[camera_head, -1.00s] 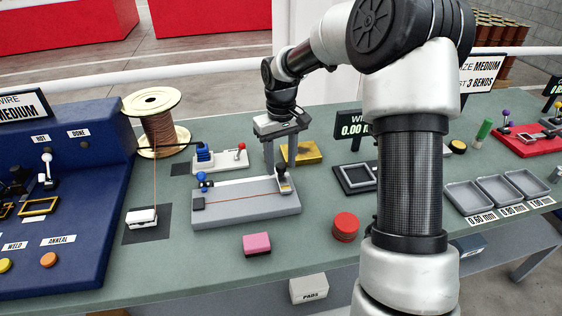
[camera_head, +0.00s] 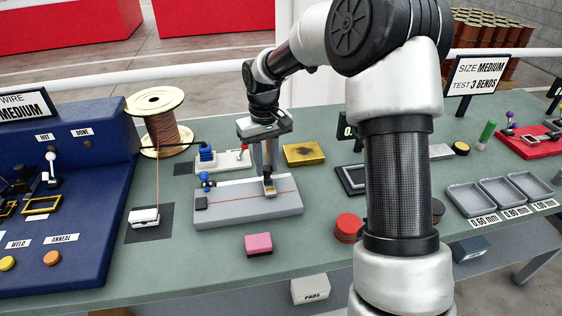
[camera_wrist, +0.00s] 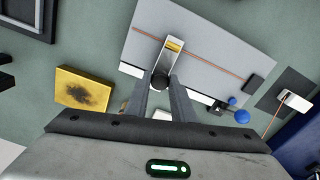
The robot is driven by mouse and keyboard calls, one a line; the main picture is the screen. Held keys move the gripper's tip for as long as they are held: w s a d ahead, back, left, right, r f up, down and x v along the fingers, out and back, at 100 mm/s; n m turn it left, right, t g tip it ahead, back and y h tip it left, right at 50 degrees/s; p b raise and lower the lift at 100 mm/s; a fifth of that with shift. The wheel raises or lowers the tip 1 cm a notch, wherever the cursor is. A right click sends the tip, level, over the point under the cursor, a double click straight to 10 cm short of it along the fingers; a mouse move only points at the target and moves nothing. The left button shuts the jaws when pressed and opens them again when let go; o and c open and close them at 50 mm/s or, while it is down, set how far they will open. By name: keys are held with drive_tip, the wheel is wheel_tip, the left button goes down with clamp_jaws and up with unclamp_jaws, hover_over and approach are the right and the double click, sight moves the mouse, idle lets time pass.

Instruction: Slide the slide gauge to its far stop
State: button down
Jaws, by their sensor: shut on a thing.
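The slide gauge (camera_head: 269,188) is a small pale block with a yellow band and a dark knob. It sits on a long grey plate (camera_head: 225,218), right of the plate's middle, over a thin copper wire. In the wrist view the gauge (camera_wrist: 174,50) lies just beyond my fingertips. My gripper (camera_head: 266,172) reaches down from above. In the wrist view my gripper (camera_wrist: 160,84) is shut on the gauge's dark knob. A dark block (camera_head: 201,203) and a blue-knobbed clamp (camera_head: 206,181) stand at the plate's left end.
A wire spool (camera_head: 160,125) and a white block (camera_head: 144,217) are to the left. A yellow pad (camera_head: 305,154) is behind the plate. A pink block (camera_head: 259,245) and red discs (camera_head: 347,228) are in front. The plate between gauge and clamp holds only the wire.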

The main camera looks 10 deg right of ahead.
drive_tip(key=a, duration=1.2)
drive_tip(key=shift+p, duration=0.3)
drive_tip(key=shift+d, duration=0.1)
drive_tip(key=c, duration=1.5)
unclamp_jaws()
